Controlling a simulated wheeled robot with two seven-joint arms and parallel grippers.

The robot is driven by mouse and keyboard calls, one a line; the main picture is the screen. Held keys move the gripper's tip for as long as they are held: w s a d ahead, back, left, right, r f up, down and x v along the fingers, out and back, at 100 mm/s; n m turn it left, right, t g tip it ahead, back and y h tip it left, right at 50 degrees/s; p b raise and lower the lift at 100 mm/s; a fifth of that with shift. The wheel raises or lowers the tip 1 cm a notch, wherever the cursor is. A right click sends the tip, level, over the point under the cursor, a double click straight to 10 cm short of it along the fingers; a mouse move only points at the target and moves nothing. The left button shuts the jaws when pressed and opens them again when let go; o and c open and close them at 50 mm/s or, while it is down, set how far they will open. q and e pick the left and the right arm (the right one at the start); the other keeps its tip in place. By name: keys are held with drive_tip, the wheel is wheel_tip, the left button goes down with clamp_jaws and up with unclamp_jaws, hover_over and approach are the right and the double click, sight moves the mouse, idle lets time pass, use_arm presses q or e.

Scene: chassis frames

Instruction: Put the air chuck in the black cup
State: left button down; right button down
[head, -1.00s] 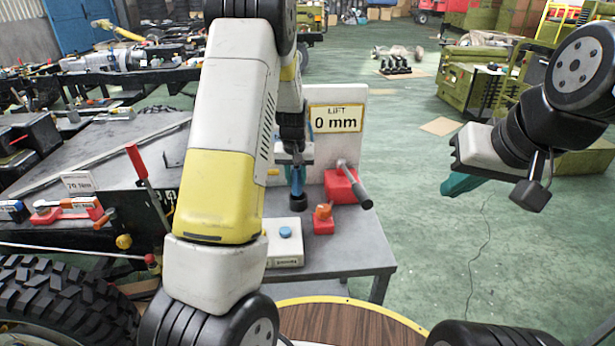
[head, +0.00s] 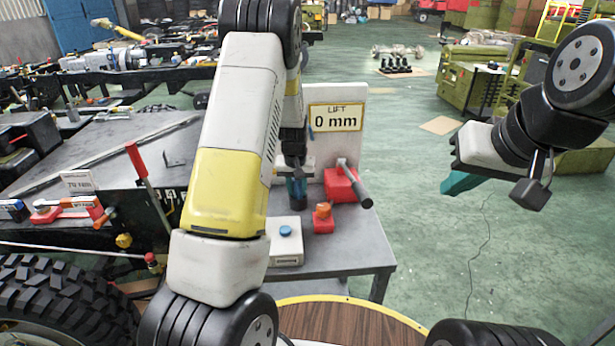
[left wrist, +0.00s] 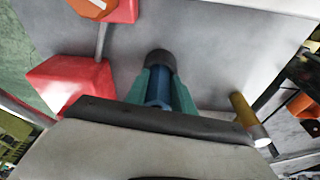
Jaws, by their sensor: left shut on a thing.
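The air chuck is a blue cylinder (left wrist: 158,88) between the two teal fingers of my left gripper (left wrist: 160,92). The gripper (head: 297,188) is shut on it and points down over the grey table. A black round piece, which looks like the black cup (left wrist: 160,62), is at the far end of the blue cylinder. It also shows as a dark shape under the fingers in the head view (head: 297,204). I cannot tell how deep the chuck sits in it. My right gripper (head: 460,183) hangs empty over the floor at the right; its finger gap is hidden.
On the grey table (head: 350,245) are a white box with a blue button (head: 286,250), a red block with an orange knob (head: 323,219) and a red box with a lever (head: 343,185). A sign panel (head: 336,118) stands behind. A brass-and-silver cylinder (left wrist: 248,118) is right of the fingers.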

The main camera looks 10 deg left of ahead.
use_arm(q)
drive_tip(key=c, duration=1.1)
unclamp_jaws()
drive_tip(key=shift+o, duration=0.2)
drive_tip(key=shift+r, duration=0.2)
drive_tip(key=shift+r, duration=0.35)
drive_tip(key=s+d+r+h, duration=0.1)
drive_tip(key=s+r, duration=0.3)
drive_tip(key=r, duration=0.6)
drive_tip(key=s+r, duration=0.5)
drive_tip(key=r, duration=0.4)
drive_tip(key=s+d+r+m+t, duration=0.1)
drive_tip(key=s+r, duration=0.3)
drive_tip(key=s, duration=0.7)
drive_tip(key=s+d+r+m+t+h, duration=0.1)
drive_tip(key=s+r, duration=0.4)
drive_tip(key=s, duration=0.7)
drive_tip(key=shift+s+d+t+h, duration=0.15)
drive_tip(key=shift+d+t+h, duration=0.15)
drive_tip(key=shift+d+t, duration=0.5)
